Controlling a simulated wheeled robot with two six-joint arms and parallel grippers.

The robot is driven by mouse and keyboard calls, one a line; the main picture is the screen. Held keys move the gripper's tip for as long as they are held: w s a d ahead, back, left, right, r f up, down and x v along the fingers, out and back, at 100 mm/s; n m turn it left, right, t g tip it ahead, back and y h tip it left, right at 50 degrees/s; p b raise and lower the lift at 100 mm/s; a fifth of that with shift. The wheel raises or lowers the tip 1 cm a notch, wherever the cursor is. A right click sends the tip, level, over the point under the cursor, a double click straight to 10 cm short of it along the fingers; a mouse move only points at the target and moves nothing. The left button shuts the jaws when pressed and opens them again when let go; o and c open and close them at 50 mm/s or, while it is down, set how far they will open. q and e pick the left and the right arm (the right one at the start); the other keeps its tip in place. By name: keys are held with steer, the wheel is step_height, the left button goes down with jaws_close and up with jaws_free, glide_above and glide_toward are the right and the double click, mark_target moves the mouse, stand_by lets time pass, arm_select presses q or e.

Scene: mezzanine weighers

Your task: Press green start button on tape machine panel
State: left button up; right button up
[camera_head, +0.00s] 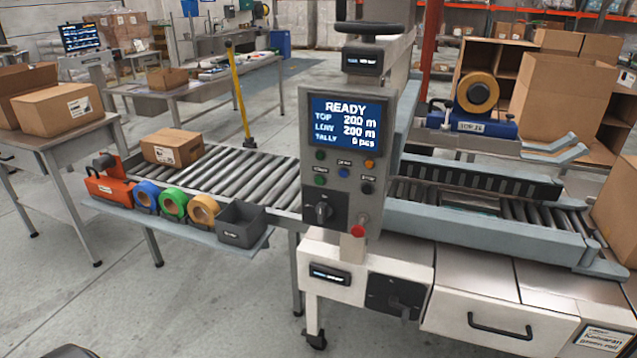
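The tape machine's grey control panel (343,150) stands upright near the middle of the head view. Its blue screen (345,122) reads READY, with 200 m on two lines and a tally. Below the screen are two green buttons on the left side, an upper one (320,155) and a lower one (319,180). An orange button (369,163) and dark buttons sit to their right. The small labels are too blurred to read surely. A black rotary switch (323,210) and a red mushroom button (357,231) are lower down.
A roller conveyor (246,168) with a carton (172,147) runs left of the panel. A shelf before it holds an orange dispenser (107,186), tape rolls (173,204) and a grey bin (241,223). Floor (190,300) at front left is clear.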

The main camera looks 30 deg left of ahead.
arm_select(q)
jaws_close()
steer(key=shift+s+a, duration=0.1)
stand_by(1.1)
